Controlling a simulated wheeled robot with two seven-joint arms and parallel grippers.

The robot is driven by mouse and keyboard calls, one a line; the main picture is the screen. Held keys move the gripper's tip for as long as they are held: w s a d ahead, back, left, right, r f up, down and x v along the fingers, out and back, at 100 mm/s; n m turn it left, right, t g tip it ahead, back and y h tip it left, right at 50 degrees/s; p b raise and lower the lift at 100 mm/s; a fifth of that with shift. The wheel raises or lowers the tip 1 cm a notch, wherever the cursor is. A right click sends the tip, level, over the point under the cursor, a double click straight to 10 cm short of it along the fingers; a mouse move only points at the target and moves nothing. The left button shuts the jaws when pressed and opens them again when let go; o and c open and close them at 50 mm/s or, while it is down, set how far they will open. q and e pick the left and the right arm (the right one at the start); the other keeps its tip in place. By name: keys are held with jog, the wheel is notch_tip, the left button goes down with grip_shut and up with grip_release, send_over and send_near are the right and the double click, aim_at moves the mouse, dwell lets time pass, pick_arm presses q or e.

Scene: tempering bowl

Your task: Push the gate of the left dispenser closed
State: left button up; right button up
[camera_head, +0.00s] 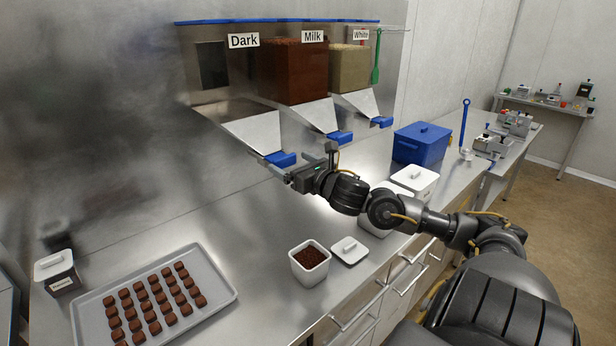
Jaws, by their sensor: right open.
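The left dispenser, labelled Dark (243,40), hangs on the back wall with a sloping metal chute (254,131). Its gate has a blue handle (281,159) at the chute's lower mouth; how far the gate stands open is hard to tell. My right gripper (304,166) is open and empty, just in front and to the right of that handle, with its fingers close to it. I cannot tell whether they touch. My left gripper is not in view.
Milk (293,75) and White (350,70) dispensers with blue gate handles stand to the right. Below are an open white tub of dark pieces (309,256), its lid (349,251), a chocolate tray (218,285) and a blue box (420,146). The counter's middle is clear.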

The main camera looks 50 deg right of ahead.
jog(key=s+b, duration=0.1)
jog(key=s, duration=0.5)
jog(key=shift+s+a, duration=0.4)
dwell(0.3)
